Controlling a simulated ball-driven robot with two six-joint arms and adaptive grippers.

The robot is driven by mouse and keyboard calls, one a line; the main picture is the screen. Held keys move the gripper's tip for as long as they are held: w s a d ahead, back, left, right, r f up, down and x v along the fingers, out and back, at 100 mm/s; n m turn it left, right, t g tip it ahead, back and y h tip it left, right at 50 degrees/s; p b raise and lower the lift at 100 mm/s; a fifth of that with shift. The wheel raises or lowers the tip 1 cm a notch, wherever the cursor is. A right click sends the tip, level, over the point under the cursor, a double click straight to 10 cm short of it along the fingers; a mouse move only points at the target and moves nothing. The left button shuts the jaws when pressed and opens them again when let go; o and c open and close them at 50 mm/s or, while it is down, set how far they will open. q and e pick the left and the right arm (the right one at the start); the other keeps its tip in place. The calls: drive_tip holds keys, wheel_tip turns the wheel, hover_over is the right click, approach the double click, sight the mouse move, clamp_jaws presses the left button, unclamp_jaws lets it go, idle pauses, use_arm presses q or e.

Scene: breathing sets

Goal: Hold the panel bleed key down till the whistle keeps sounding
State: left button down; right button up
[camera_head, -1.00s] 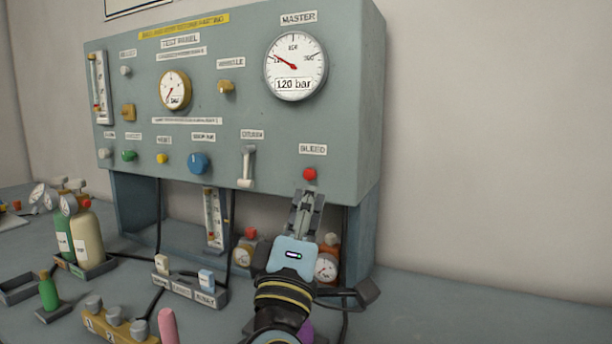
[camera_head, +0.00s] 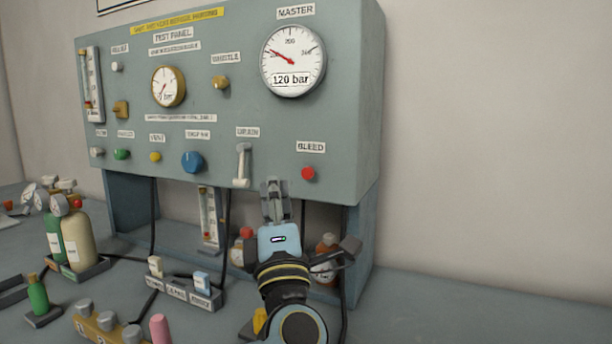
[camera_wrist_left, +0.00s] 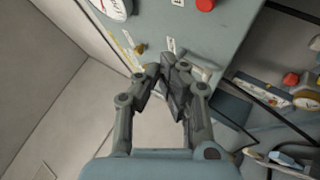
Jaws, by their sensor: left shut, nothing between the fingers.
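The red bleed key (camera_head: 308,173) is a round button under the BLEED label at the lower right of the panel (camera_head: 345,130). A red button also shows at the top edge of the left wrist view (camera_wrist_left: 205,4). My left gripper (camera_head: 275,184) is shut and empty. Its fingertips are left of the key and slightly lower, apart from it. In the left wrist view the fingers (camera_wrist_left: 165,72) meet with nothing between them. The brass whistle (camera_head: 221,82) sits under its label. The master gauge (camera_head: 292,60) reads 120 bar. My right gripper is out of view.
A lever (camera_head: 242,165) and a blue knob (camera_head: 193,162) are left of the bleed key. Cylinders (camera_head: 75,235) and a valve block (camera_head: 105,325) stand on the bench at left. The bench at right (camera_head: 480,310) is clear.

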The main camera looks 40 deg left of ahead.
sight(307, 173)
use_arm(q)
drive_tip(key=shift+w+a+b, duration=0.15)
drive_tip(key=shift+w+a, duration=0.15)
drive_tip(key=shift+w, duration=0.7)
drive_tip(key=shift+w+a+b, duration=0.2)
drive_tip(key=shift+w+a, duration=0.1)
drive_tip(key=shift+w, duration=0.65)
drive_tip(key=shift+w+a+b, duration=0.15)
drive_tip(key=shift+w+a, duration=0.15)
drive_tip(key=shift+w, duration=0.7)
drive_tip(key=shift+w, duration=0.1)
drive_tip(key=shift+w+a, duration=0.15)
drive_tip(key=shift+w, duration=0.1)
drive_tip(key=shift+w+a, duration=0.15)
drive_tip(key=shift+w, duration=0.45)
idle(4.1)
